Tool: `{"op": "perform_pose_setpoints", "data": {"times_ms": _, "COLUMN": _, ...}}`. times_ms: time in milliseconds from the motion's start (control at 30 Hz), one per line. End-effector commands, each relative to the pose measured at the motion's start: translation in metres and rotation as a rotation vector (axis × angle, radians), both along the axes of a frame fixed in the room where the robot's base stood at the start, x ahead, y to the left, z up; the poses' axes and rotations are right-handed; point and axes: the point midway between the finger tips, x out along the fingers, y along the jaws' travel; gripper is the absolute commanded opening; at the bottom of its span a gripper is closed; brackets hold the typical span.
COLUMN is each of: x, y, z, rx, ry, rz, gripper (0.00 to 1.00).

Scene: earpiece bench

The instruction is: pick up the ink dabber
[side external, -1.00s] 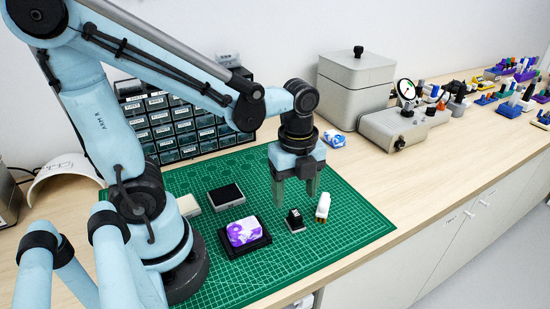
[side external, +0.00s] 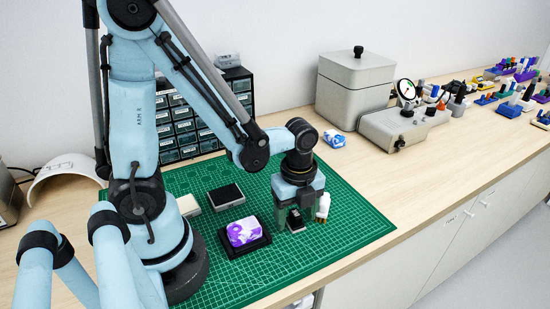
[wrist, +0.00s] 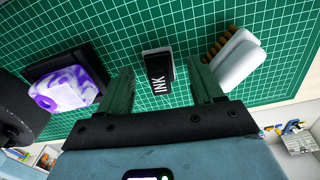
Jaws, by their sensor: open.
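The ink dabber (wrist: 158,74) is a small black block labelled INK on a pale grey base. It stands on the green cutting mat (side external: 335,254), and in the side view its dark top (side external: 298,213) is partly behind my gripper's fingers. My gripper (side external: 297,220) points down, low over the mat. In the wrist view my gripper (wrist: 160,84) is open, with one finger on each side of the dabber. The dabber shows between the fingers, with a gap on both sides; I cannot tell how far down they reach around it.
The mat's front right is clear.

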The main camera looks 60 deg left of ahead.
Motion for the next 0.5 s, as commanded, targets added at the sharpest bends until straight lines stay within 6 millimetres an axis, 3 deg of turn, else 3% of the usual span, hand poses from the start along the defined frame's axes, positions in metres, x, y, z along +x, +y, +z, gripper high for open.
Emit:
{"op": "perform_pose_setpoints", "data": {"times_ms": 333, "x": -0.0004, "y": 0.0, "z": -0.0031, "rx": 0.0, "ry": 0.0, "rz": 0.0, "gripper": 0.64}}
{"op": "perform_pose_setpoints", "data": {"times_ms": 500, "x": -0.0004, "y": 0.0, "z": -0.003, "rx": 0.0, "ry": 0.0, "rz": 0.0, "gripper": 0.38}}
